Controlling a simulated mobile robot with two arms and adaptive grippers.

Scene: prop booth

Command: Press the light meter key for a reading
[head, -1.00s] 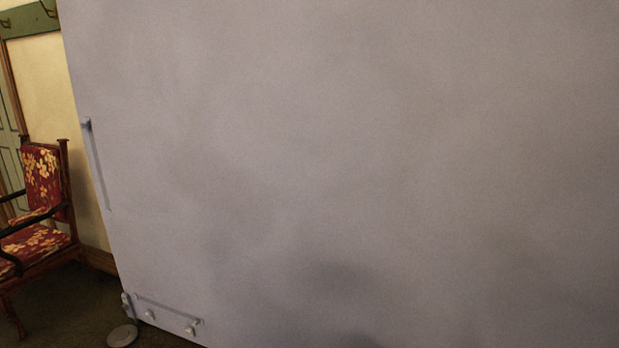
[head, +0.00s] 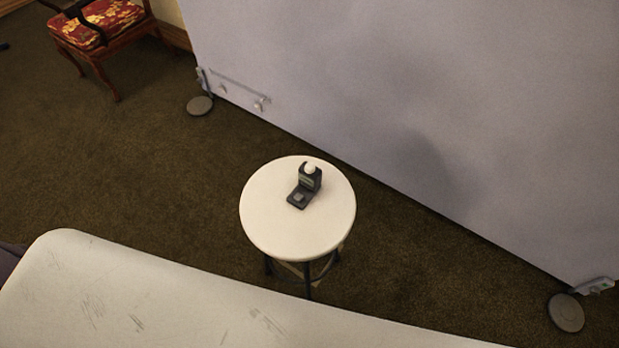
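A small dark light meter (head: 312,179) with a white dome on top stands on a round white stool (head: 270,220) in the middle of the head view. Its flat dark base reaches toward the front left and carries a light grey key (head: 299,197). The key looks raised, but it is too small to tell its exact state. Neither of my grippers shows in the head view.
A large grey panel (head: 400,90) stands behind the stool on round feet (head: 566,312). A scuffed pale surface (head: 120,295) fills the front left. A red floral chair (head: 105,22) is at the back left. Dark carpet (head: 130,150) lies clear left of the stool.

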